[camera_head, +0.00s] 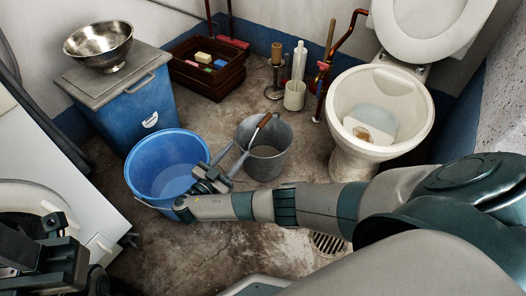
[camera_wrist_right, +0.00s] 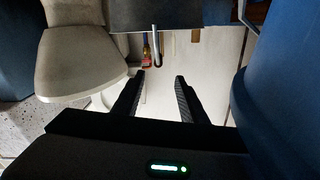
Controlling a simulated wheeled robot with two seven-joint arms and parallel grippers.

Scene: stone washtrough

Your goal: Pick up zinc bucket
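The zinc bucket (camera_head: 268,165) is grey and stands upright on the floor, right of the blue bucket. A bar with an orange-brown grip (camera_head: 264,120) slants up over its rim. My right gripper (camera_head: 240,149) is open, its fingers pointing at the bucket's left side; whether they touch it is unclear. In the right wrist view the open fingers (camera_wrist_right: 159,76) have nothing visible between them. A dark grey shape with a metal hook (camera_wrist_right: 156,45) shows above them; I cannot tell if it is the bucket. My left gripper (camera_head: 45,240) is at lower left, its opening unclear.
A blue bucket (camera_head: 165,160) stands just left, close to my right gripper. A toilet (camera_head: 385,105) is at right. Behind are a blue bin (camera_head: 140,112) with a metal bowl (camera_head: 98,45), a wooden crate (camera_head: 208,75) and a candle stand (camera_head: 275,75). A floor drain (camera_head: 328,244) lies in front.

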